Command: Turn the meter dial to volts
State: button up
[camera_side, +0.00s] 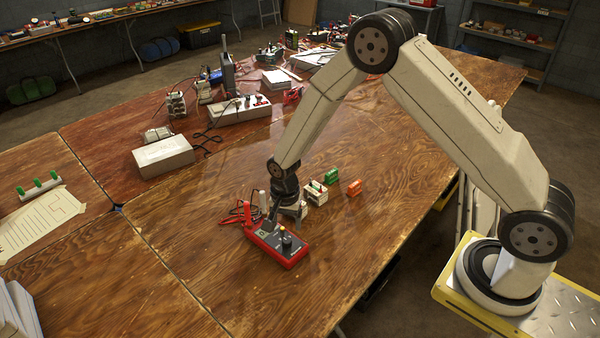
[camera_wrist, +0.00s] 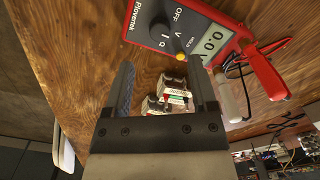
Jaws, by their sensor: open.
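The red meter (camera_side: 278,243) lies on the wooden table in the side view, its black dial (camera_side: 287,243) standing up from its face. In the wrist view the meter (camera_wrist: 205,28) is at the top right. The lit display (camera_wrist: 210,42) appears to show zeros. My gripper (camera_wrist: 160,75) is open, its two fingers apart with nothing held between them.
A white box (camera_side: 163,157) and a power strip (camera_side: 240,109) lie farther back. The table's front middle is clear.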

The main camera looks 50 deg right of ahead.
jog(key=shift+r, duration=0.7)
jog(key=shift+r, duration=0.1)
jog(key=s+d+r+n+t, duration=0.1)
jog(key=s+r+n, duration=0.5)
jog(key=s+r, duration=0.1)
jog(key=s+d+r+n+t, duration=0.1)
jog(key=s+d+r+n, duration=0.1)
jog(key=s+r+n, duration=0.4)
jog(key=s+r, duration=0.1)
jog(key=s, duration=0.2)
jog(key=shift+s+d+r+t, duration=0.2)
jog(key=shift+d+r+t, duration=0.1)
jog(key=shift+r, duration=0.1)
